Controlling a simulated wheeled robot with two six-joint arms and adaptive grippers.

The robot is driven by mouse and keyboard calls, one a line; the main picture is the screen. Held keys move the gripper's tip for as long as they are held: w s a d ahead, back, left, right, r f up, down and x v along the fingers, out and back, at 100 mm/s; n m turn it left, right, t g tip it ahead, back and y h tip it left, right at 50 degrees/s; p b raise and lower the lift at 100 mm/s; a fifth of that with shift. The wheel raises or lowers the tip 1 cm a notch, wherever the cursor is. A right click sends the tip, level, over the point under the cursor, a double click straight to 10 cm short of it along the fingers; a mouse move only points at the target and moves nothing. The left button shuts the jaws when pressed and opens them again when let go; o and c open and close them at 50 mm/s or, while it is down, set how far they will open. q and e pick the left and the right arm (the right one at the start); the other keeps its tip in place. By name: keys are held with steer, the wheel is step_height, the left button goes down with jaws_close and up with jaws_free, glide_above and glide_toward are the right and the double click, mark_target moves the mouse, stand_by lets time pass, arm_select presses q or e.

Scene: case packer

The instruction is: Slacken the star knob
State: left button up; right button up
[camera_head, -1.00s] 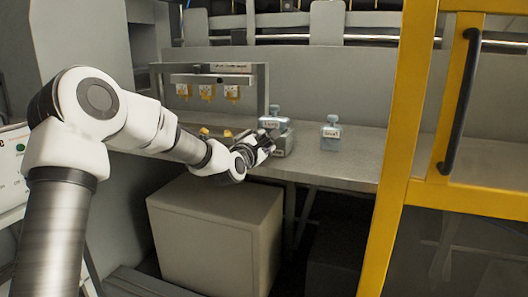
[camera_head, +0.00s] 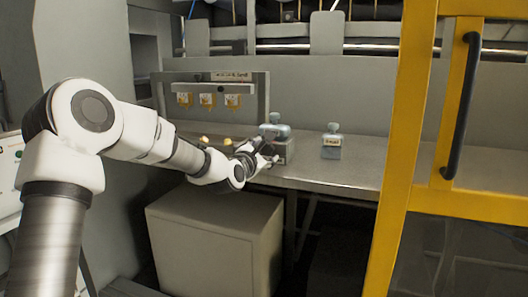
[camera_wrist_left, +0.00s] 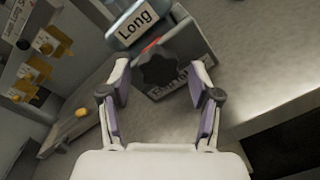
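The dark star knob (camera_wrist_left: 160,68) is in the left wrist view, on a grey block (camera_wrist_left: 188,62) with a partly hidden label. A blue-grey piece labelled "Long" (camera_wrist_left: 128,24) sits at the block's far side; it also shows in the head view (camera_head: 274,131). My left gripper (camera_wrist_left: 162,76) is open, its fingertips on either side of the knob with gaps showing. How deep the knob lies between them I cannot tell. In the head view my left gripper (camera_head: 262,157) is at the block and hides the knob. My right gripper is not in view.
A second blue-grey piece (camera_head: 332,141) stands to the right on the grey bench (camera_head: 352,172). A rack (camera_head: 212,77) with yellow tags stands behind left. Small yellow knobs (camera_head: 204,140) lie near the forearm. A yellow frame (camera_head: 405,150) stands at right.

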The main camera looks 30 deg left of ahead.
arm_select(q)
steer(key=shift+r, duration=0.1)
steer(key=s+d, duration=0.2)
steer(key=s, duration=0.9)
steer(key=shift+s, duration=0.4)
steer(key=shift+d+r, duration=0.1)
